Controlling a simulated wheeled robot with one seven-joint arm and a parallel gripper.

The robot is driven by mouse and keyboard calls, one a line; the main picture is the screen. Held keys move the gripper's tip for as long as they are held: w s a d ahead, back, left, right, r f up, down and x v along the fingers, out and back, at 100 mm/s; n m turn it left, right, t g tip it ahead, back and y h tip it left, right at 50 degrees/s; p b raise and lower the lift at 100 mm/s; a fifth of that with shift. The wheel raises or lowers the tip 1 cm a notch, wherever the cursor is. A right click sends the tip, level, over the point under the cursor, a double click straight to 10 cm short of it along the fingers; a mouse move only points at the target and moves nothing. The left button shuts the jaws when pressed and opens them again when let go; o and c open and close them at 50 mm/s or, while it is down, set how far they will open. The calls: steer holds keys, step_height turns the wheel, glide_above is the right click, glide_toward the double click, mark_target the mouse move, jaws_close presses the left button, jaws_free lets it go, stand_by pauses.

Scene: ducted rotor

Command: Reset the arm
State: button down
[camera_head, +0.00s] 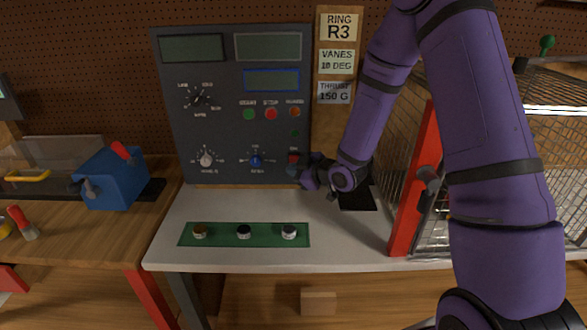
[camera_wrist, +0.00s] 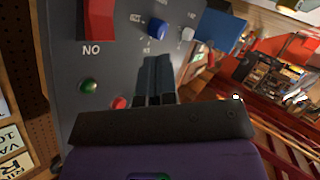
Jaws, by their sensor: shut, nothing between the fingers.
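My purple arm (camera_head: 480,120) reaches in from the right in the head view and bends down toward the dark control panel (camera_head: 225,130). My gripper (camera_head: 298,173) is close to the lower right of the panel, beside a red switch (camera_head: 293,158). In the wrist view the dark fingers (camera_wrist: 155,80) lie together, shut and empty, pointing along the panel face. The red switch (camera_wrist: 98,20) stands to their left there, with a blue knob (camera_wrist: 157,28) beyond the tips. I cannot tell whether the fingers touch the panel.
A pale bench (camera_head: 345,235) carries a green strip (camera_head: 215,239) with three small round pieces. A red-framed mesh cage (camera_head: 410,195) stands at the right, close to my arm. A blue box (camera_head: 112,180) sits on the wooden bench at left.

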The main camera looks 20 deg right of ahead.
steer(key=s+d+r+m+g+h, duration=0.1)
steer(key=s+d+r+m+h, duration=0.25)
steer(key=s+r, duration=0.45)
steer(key=s+d+r+m+g+h, duration=0.1)
steer(key=s+d+r+m+h, duration=0.25)
steer(key=r, duration=0.75)
steer(key=s+r+m+g, duration=0.2)
steer(key=s+r, duration=0.2)
steer(key=s, duration=0.8)
steer(key=s+r+m+g, duration=0.2)
steer(key=s+r+m, duration=0.1)
steer(key=s, duration=0.9)
steer(key=shift+d+r+g, duration=0.15)
steer(key=shift+r+g, duration=0.15)
steer(key=shift+r, duration=0.05)
steer(key=shift+s, duration=0.1)
